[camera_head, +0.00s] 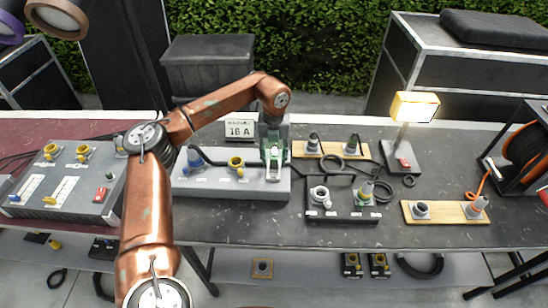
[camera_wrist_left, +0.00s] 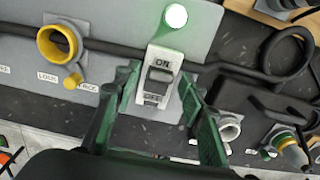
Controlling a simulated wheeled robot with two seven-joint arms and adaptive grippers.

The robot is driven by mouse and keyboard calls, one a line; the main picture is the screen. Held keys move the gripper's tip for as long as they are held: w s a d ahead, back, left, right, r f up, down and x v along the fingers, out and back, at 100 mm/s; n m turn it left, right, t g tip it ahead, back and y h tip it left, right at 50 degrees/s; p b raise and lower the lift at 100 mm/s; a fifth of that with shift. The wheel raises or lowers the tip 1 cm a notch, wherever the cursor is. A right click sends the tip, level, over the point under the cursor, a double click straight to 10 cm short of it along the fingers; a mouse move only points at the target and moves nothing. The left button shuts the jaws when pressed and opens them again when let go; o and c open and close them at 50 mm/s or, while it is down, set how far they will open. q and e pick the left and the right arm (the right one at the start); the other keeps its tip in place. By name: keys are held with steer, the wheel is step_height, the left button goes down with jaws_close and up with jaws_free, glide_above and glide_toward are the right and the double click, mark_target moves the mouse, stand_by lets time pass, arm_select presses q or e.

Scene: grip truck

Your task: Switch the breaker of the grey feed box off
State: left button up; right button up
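I cannot tell which side is pressed. A round lamp (camera_wrist_left: 176,16) beside it glows white with a green tint. My right gripper is not in view.
A 16 A sign (camera_head: 240,129) stands behind the box. A larger grey box (camera_head: 60,205) with a red switch is at left. A black box (camera_head: 342,208) stands close on the right, near cables, wooden socket boards (camera_head: 448,212) and a lit lamp (camera_head: 415,106).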

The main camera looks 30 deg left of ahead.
arm_select(q)
jaws_close()
